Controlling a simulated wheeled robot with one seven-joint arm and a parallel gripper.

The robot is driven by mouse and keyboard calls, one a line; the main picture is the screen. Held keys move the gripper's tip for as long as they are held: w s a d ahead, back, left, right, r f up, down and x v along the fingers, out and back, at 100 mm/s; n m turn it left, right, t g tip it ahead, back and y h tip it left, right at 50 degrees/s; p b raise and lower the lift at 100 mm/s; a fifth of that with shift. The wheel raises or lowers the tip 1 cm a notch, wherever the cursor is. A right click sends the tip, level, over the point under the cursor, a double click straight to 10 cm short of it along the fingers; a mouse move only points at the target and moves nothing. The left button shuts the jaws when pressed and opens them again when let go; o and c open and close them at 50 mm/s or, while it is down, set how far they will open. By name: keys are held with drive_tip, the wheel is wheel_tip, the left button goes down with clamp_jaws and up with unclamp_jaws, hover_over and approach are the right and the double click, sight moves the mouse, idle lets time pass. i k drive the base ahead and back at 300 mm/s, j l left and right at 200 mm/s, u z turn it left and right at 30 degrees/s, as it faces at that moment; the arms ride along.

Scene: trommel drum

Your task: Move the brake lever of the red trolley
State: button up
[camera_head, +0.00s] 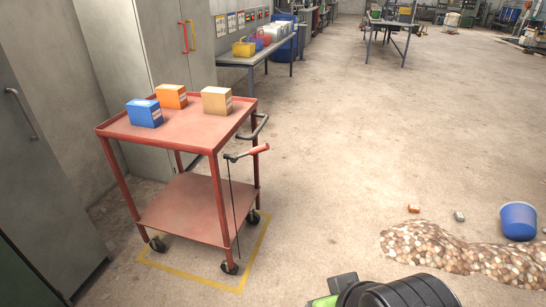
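The red trolley (204,135) stands left of centre, with an upper tray, a lower shelf (190,208) and black castors. Its brake lever (257,150) is at the right front corner, just below the upper tray. The lever has a red grip and sticks out to the right, nearly level and tilted slightly up. A thin dark rod (233,205) runs from the lever down towards the front castor (229,267). A grey push handle (256,127) is just above and behind the lever. My gripper's fingertips do not show, and nothing touches the lever.
A blue box (144,114), an orange box (172,96) and a tan box (217,101) sit on the trolley. Grey cabinets stand behind and left. A gravel heap (450,248) and blue bucket (518,221) are at right. Floor right of the trolley is clear.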

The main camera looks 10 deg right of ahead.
sight(264, 147)
drive_tip(key=i+l, duration=0.1)
drive_tip(key=i, duration=0.25)
drive_tip(key=i+l+u, duration=0.15)
drive_tip(key=i, duration=0.25)
drive_tip(key=i+l, duration=0.1)
drive_tip(key=i, duration=0.25)
drive_tip(key=u, duration=0.05)
